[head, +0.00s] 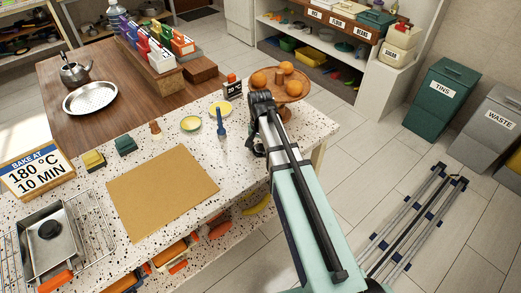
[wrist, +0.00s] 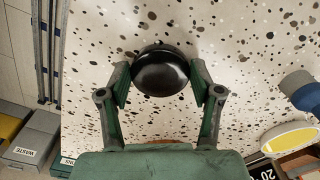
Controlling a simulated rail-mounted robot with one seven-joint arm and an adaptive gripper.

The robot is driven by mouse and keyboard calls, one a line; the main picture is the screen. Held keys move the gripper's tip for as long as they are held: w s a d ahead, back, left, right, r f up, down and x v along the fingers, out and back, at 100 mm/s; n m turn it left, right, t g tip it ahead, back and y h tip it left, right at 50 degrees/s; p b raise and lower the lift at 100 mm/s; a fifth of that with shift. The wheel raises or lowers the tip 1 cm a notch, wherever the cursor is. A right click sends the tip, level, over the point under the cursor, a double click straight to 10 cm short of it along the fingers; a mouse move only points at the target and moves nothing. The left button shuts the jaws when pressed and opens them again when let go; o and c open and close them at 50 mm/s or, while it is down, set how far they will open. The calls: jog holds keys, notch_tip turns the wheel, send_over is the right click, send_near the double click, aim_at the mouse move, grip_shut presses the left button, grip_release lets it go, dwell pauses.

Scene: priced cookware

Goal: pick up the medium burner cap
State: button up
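A round, glossy black cap (wrist: 161,74), which I take to be the medium burner cap, sits between the fingers of my gripper (wrist: 160,80) in the wrist view, over the speckled counter. One finger is close against each side of it. I cannot tell whether they press on it or whether it rests on the counter. In the head view my gripper (head: 256,145) is low at the counter's right part, and the cap there is hidden or too small to tell. Another black round piece (head: 50,230) lies in a metal tray at the lower left.
The counter's right edge is close.

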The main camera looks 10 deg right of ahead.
aim_at(260, 150)
dwell(0.4)
notch_tip(260, 150, up, 20)
jog(key=b, duration=0.4)
dwell(0.5)
